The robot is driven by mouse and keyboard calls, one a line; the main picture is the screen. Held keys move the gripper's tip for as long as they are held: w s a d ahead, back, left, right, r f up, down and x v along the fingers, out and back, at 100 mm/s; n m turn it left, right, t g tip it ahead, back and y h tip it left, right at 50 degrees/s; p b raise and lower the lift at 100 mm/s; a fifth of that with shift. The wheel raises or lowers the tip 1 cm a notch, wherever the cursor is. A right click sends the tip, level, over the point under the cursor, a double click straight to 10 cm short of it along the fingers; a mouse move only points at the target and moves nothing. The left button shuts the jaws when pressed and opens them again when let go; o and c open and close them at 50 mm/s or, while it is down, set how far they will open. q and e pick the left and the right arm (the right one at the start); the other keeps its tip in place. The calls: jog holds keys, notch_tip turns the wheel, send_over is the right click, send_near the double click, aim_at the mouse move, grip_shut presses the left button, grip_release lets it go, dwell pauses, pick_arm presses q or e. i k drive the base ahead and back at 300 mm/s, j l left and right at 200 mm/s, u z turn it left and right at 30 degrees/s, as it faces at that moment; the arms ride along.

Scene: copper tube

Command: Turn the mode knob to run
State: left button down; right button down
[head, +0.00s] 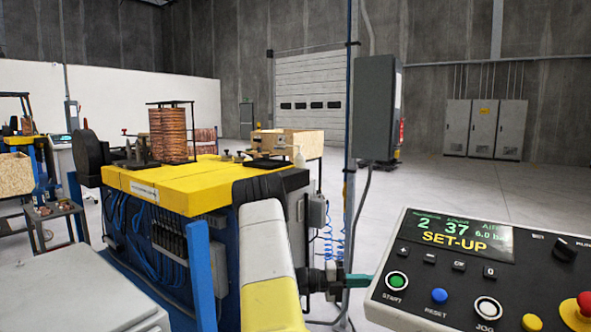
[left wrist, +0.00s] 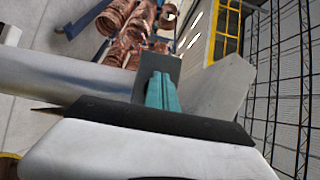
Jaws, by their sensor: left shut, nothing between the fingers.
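The mode knob (head: 572,246) is a black knob at the upper right of the control panel (head: 385,304), between the labels SET and RUN, the latter partly cut off by the picture edge. The panel's display (head: 459,235) reads SET-UP in yellow. My left gripper (head: 360,281) has teal fingers, shut and empty, at the panel's left edge, well left of the knob and apart from it. Whether it touches the panel edge I cannot tell. Its teal fingers also show in the left wrist view (left wrist: 161,92), where the knob is not in view. My right gripper is not in view.
The panel also carries a green START button (head: 397,281), a blue RESET button (head: 439,296), a white JOG button (head: 488,308) and a red emergency stop (head: 584,304). A yellow-topped machine (head: 190,188) stands behind my left arm. A vertical pole (head: 349,180) rises behind the gripper.

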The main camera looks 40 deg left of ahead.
aim_at(563, 252)
jog(key=k, duration=1)
